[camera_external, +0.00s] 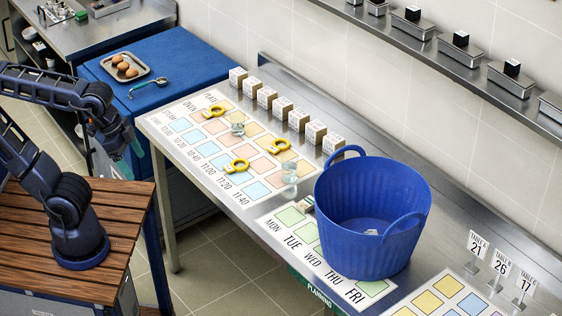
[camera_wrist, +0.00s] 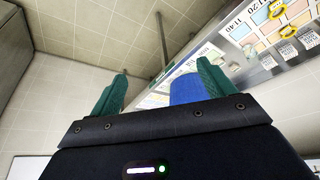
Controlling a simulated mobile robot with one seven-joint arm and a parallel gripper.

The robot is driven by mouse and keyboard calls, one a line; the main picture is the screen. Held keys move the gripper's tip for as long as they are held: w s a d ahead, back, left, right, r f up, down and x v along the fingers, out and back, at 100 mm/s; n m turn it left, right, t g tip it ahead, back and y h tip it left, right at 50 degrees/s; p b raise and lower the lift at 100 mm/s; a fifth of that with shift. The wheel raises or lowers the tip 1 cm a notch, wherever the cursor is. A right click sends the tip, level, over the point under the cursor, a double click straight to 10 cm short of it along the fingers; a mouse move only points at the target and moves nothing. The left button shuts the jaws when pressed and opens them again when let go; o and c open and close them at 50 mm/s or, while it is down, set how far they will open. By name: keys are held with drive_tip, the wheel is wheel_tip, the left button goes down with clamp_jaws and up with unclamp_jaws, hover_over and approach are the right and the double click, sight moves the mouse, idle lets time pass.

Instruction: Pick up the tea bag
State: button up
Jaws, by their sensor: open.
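I cannot pick out the tea bag for certain. A small whitish item (camera_external: 371,232) lies on the floor of the big blue tub (camera_external: 372,255) and may be it; it is too small to tell. My gripper (camera_external: 128,152) hangs at the left, above the gap between the wooden-topped base and the steel counter, far from the tub. In the wrist view the two green fingers of my gripper (camera_wrist: 160,88) stand apart with nothing held between them. The blue tub also shows in the wrist view (camera_wrist: 186,90), beyond the fingers.
The steel counter (camera_external: 450,228) carries printed mats, yellow rings (camera_external: 281,146), clear glasses (camera_external: 290,172) and a row of small boxes (camera_external: 283,108). Table number signs (camera_external: 500,262) stand at right. A tray of eggs (camera_external: 125,70) and a scoop (camera_external: 148,87) lie on the blue cabinet.

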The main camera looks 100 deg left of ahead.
drive_tip(key=w+a+r+m+g, duration=0.15)
drive_tip(key=w+a, duration=0.25)
drive_tip(key=w, duration=1.1)
drive_tip(key=m+g, duration=0.3)
drive_tip(key=m, duration=0.4)
hover_over(307, 202)
drive_tip(key=f, duration=2.9)
drive_tip(key=shift+s, duration=0.2)
drive_tip(key=shift+w+f, duration=0.15)
drive_tip(key=shift+f, duration=1.15)
drive_tip(key=shift+w+f, duration=0.1)
drive_tip(key=shift+f, duration=1.2)
drive_tip(key=c, duration=1.1)
